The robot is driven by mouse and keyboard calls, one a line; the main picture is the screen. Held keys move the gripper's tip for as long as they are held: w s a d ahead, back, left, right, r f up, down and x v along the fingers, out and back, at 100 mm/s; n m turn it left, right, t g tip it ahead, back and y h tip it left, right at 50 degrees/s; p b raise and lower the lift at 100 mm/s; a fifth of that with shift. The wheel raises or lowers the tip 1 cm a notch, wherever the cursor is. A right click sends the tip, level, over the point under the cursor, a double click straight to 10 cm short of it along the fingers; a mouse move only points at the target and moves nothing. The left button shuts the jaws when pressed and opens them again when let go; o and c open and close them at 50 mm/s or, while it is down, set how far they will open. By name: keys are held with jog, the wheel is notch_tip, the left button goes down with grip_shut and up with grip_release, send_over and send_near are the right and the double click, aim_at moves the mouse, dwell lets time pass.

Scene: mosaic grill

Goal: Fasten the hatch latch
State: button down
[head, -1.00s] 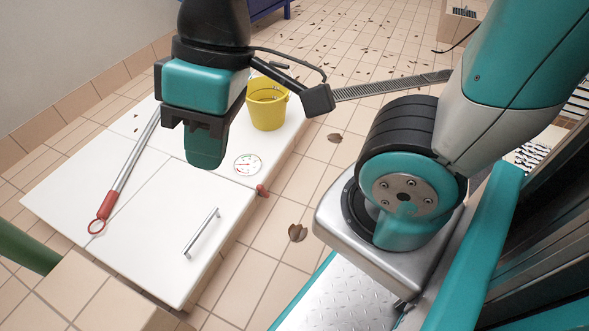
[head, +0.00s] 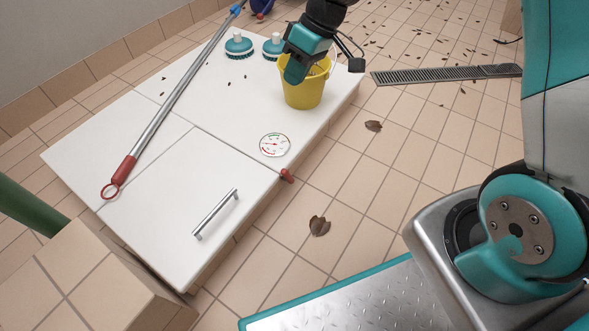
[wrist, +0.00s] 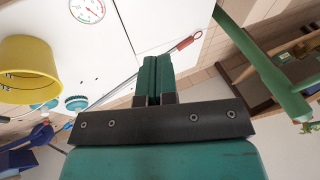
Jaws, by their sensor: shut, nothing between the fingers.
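The white hatch door (head: 165,215) with a grey bar handle (head: 215,214) lies flush in the top of a low white cabinet (head: 225,110), and looks closed. A small red knob (head: 287,176), which looks like the latch, sits on the cabinet edge by the hatch corner. I cannot tell whether it is fastened. My gripper (head: 296,70) is above and partly in front of the yellow bucket, well apart from the red knob. In the wrist view my gripper's teal fingers (wrist: 155,72) are shut together and empty; the red knob is not visible there.
A yellow bucket (head: 304,94), teal scrub brushes (head: 238,46) and a red-handled pole (head: 165,108) lie on the cabinet. A round dial (head: 275,145) is near the knob. A green post (head: 28,207) stands left. The tiled floor right of the cabinet has scattered leaves.

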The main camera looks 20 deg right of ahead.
jog(key=w+d+f+b, duration=0.1)
jog(key=w+d+f, duration=0.15)
jog(key=f, duration=0.45)
jog(key=w+d+f+b, duration=0.1)
jog(key=w+d+f, duration=0.15)
jog(key=f, duration=0.45)
jog(key=y+b, duration=0.1)
jog(key=b, duration=0.7)
send_near(288, 177)
jog(key=w+f, duration=0.5)
jog(key=s+a+b, duration=0.1)
jog(key=s+a+f, duration=0.1)
jog(key=shift+s+a+b, duration=0.25)
jog(key=shift+a+b, duration=0.05)
jog(key=shift+b, duration=0.05)
jog(key=shift+s+a, duration=0.1)
